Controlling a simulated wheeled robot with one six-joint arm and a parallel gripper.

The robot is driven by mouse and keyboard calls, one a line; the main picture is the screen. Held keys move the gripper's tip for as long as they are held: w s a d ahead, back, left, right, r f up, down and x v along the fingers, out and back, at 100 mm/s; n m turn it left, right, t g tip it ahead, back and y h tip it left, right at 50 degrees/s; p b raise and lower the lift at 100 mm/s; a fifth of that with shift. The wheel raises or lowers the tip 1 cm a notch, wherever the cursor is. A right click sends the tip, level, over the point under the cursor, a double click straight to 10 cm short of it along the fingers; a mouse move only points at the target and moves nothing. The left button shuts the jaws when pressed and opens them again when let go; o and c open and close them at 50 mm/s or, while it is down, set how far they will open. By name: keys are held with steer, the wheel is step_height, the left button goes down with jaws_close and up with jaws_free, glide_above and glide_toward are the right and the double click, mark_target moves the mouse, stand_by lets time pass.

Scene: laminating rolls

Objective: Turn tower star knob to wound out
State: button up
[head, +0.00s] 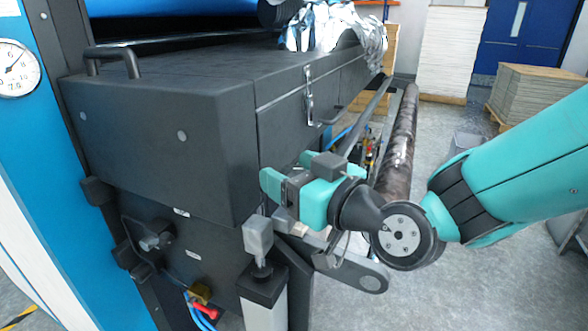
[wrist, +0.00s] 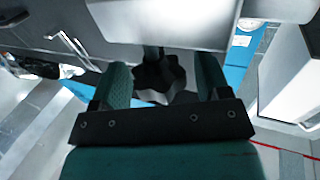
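The star knob (wrist: 160,79) is black with a lobed rim and shows in the wrist view, on a short dark stem below a pale grey housing. My gripper (wrist: 162,78) has its two teal fingers on either side of the knob, with gaps showing between fingers and rim. The fingers are open, and I cannot see contact. In the head view my gripper (head: 284,192) is in front of the dark machine's side, and I cannot make out the knob there. How far the knob is turned cannot be read.
The large dark machine body (head: 160,140) fills the left. A grey block on a post (head: 258,238) stands just below my gripper. A long dark roller (head: 398,150) runs back behind my arm. Stacked boards (head: 540,98) stand at the back right, with open floor before them.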

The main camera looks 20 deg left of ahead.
steer(key=c, duration=0.9)
steer(key=shift+f+g+b, duration=0.25)
steer(key=shift+g+b, duration=0.05)
steer(key=shift+b, duration=0.85)
steer(key=shift+f+n+g+y+b, duration=0.1)
steer(key=shift+n+g+y+b, duration=0.25)
steer(key=shift+b, duration=0.35)
steer(key=n+g+b, duration=0.1)
steer(key=g+b, duration=0.1)
steer(key=b, duration=0.3)
steer(key=shift+w+d+f+n+y, duration=0.1)
steer(key=shift+n+y, duration=0.25)
steer(key=n+g+b, duration=0.1)
steer(key=g+b, duration=0.1)
steer(key=n+g+b, duration=0.1)
steer(key=g+b, duration=0.1)
steer(key=shift+r+n+g+y+b, duration=0.2)
steer(key=shift+n+g+y+b, duration=0.1)
steer(key=shift+n, duration=0.1)
steer(key=shift+r+n+g+b, duration=0.2)
steer(key=shift+n+g, duration=0.4)
steer(key=shift+g, duration=0.35)
steer(key=shift+r+n+g+b, duration=0.1)
steer(key=shift+n+g+b, duration=0.1)
steer(key=shift+n+g, duration=0.55)
steer(key=shift+g, duration=0.45)
steer(key=o, duration=1)
steer(key=shift+c, duration=0.2)
